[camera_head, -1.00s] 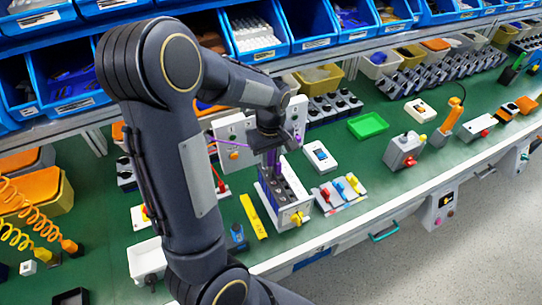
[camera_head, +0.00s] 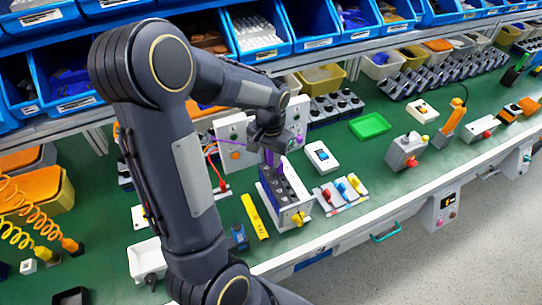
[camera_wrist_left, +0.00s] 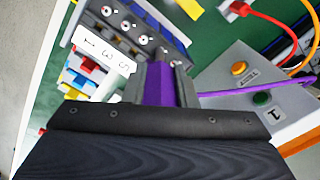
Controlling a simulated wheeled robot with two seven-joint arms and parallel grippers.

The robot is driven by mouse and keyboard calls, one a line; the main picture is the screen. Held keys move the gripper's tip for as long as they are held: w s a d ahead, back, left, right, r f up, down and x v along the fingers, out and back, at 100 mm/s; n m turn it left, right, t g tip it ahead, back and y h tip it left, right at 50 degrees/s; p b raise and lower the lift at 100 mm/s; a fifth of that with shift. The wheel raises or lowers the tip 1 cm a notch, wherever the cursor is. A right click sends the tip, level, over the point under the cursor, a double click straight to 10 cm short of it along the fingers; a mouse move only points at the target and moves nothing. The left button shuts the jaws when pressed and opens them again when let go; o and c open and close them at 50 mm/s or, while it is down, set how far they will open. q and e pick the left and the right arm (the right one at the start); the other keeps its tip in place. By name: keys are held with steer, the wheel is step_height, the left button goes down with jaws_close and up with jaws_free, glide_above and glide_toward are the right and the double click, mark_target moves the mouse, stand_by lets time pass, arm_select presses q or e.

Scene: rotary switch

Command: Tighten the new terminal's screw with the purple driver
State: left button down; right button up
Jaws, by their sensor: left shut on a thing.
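My left gripper (camera_head: 268,146) is shut on the purple driver (camera_head: 269,158), which points down over the grey switch block (camera_head: 285,190) on the green bench. In the left wrist view the purple handle (camera_wrist_left: 158,83) sits between the gripper's fingers (camera_wrist_left: 160,84). The block (camera_wrist_left: 127,22) shows several round screw heads there. The driver's tip is hidden, so I cannot tell whether it touches a screw. Which terminal is the new one is not clear. My right gripper is out of view.
A panel with buttons (camera_head: 232,130) stands behind the block, with purple and red wires near it. A yellow strip (camera_head: 254,216) lies left of the block. A tray with coloured levers (camera_head: 340,191) lies right. A green tray (camera_head: 369,126) is farther right.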

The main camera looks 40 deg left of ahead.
arm_select(q)
steer(key=shift+m, duration=0.6)
steer(key=shift+f, duration=0.1)
steer(key=m, duration=0.4)
steer(key=shift+a, duration=0.15)
steer(key=shift+r+p, duration=2.55)
steer(key=shift+r, duration=0.55)
steer(key=shift+f, duration=0.1)
